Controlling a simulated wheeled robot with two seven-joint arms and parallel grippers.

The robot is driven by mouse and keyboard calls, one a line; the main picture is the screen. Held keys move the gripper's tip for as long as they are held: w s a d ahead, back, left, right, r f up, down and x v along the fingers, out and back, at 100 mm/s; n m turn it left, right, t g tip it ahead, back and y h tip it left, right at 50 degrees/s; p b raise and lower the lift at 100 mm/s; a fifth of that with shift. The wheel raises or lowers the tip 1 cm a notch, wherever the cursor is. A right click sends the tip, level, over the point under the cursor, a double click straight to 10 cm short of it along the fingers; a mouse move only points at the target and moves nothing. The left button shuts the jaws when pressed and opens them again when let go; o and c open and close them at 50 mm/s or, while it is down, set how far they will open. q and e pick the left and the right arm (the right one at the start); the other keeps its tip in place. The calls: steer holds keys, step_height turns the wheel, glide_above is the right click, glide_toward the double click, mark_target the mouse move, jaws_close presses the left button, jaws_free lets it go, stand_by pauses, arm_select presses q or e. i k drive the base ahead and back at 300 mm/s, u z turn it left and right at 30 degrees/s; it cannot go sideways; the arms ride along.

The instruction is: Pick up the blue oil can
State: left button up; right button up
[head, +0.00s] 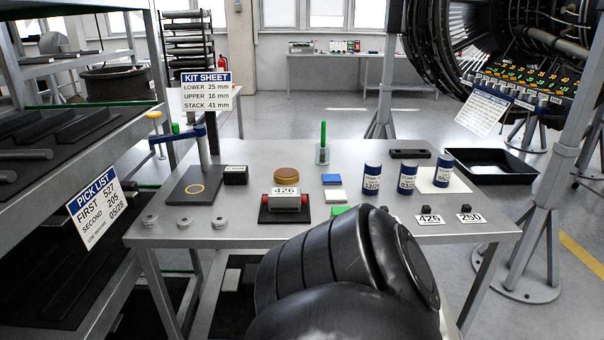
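Three blue cans with white labels stand upright on the grey metal table. The left blue can (372,179) and the middle blue can (407,179) stand side by side on the bare top. The right blue can (443,171) stands on a white sheet (428,184). Their label print is too small to read surely. A dark part of my own arm fills the bottom middle, in front of the table. Neither of my gripper's fingers shows.
The table (250,230) also holds a red-ended block marked 426 (285,201), a tan round piece (287,175), a green-handled tool in a clear holder (323,150) and several grey rings. A black tray (487,166) lies at the right. A shelf rack (70,130) stands left.

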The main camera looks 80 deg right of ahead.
mark_target(443, 172)
steer(key=k, duration=1.15)
steer(key=z, duration=2.6)
